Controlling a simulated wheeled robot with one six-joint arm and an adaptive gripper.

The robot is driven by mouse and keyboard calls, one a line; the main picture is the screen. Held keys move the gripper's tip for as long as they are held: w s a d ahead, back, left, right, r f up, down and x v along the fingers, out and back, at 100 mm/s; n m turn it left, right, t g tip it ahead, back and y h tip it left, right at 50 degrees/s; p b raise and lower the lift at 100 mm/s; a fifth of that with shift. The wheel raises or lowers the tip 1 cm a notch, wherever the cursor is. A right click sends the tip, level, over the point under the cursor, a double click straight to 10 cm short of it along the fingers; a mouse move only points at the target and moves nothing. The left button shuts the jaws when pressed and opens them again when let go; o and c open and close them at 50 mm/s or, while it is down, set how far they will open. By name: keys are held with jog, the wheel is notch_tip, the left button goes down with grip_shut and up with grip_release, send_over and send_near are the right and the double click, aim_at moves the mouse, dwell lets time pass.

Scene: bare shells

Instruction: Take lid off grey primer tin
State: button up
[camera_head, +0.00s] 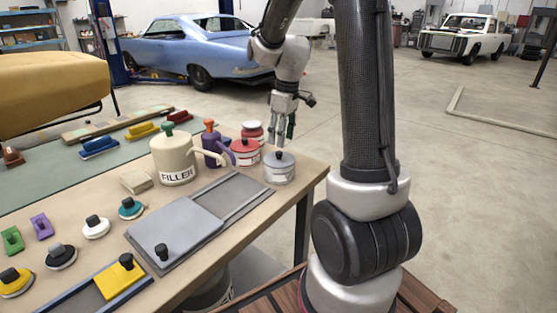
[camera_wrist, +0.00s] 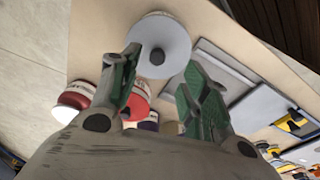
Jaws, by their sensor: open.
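The grey primer tin (camera_head: 279,173) stands near the right end of the bench. Its grey lid (camera_head: 280,159) with a dark knob sits on top. In the wrist view the lid (camera_wrist: 165,40) shows from above as a grey disc with a dark knob, just beyond my fingertips. My gripper (camera_head: 283,137) is above the tin, pointing down. It is open, and its green-padded fingers show in the wrist view (camera_wrist: 163,75), spread apart with nothing between them. I see no contact between fingers and knob.
Two red tins (camera_head: 245,152) stand left of and behind the grey one, with a purple container (camera_head: 213,145) and a cream FILLER jug (camera_head: 175,160) further left. A grey tray with a sliding cover (camera_head: 180,232) lies in front. The bench edge is close on the right.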

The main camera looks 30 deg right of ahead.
aim_at(279, 152)
jog(key=f, duration=0.3)
jog(key=w+f, duration=0.1)
jog(key=f, duration=0.1)
jog(key=shift+f, duration=0.35)
jog(key=shift+c, duration=0.3)
grip_shut()
